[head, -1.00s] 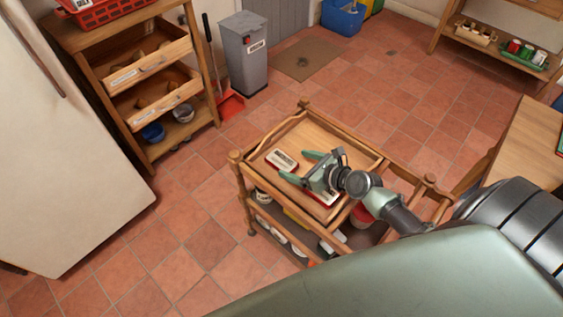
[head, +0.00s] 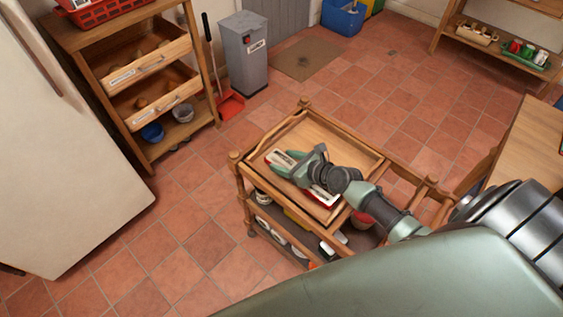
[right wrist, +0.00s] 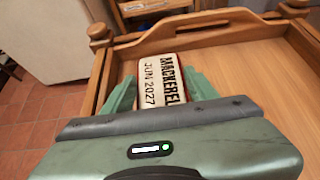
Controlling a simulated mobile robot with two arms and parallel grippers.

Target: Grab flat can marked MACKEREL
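The flat can marked MACKEREL (right wrist: 162,82) lies on the wooden trolley's top tray (right wrist: 250,62), with JUN 2027 also on its white label. In the head view its pale edge (head: 276,155) shows by my fingers. My right gripper (right wrist: 160,92) is open, with one green finger on each side of the can; I cannot tell whether they touch it. In the head view the right gripper (head: 286,164) is low over the tray's left part and hides most of the can. My left gripper is not in view.
A second red and white can (head: 322,195) lies on the tray, partly under my arm. The tray has a raised wooden rim (head: 345,138). The trolley's lower shelf (head: 290,232) holds several items. Open tiled floor surrounds it.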

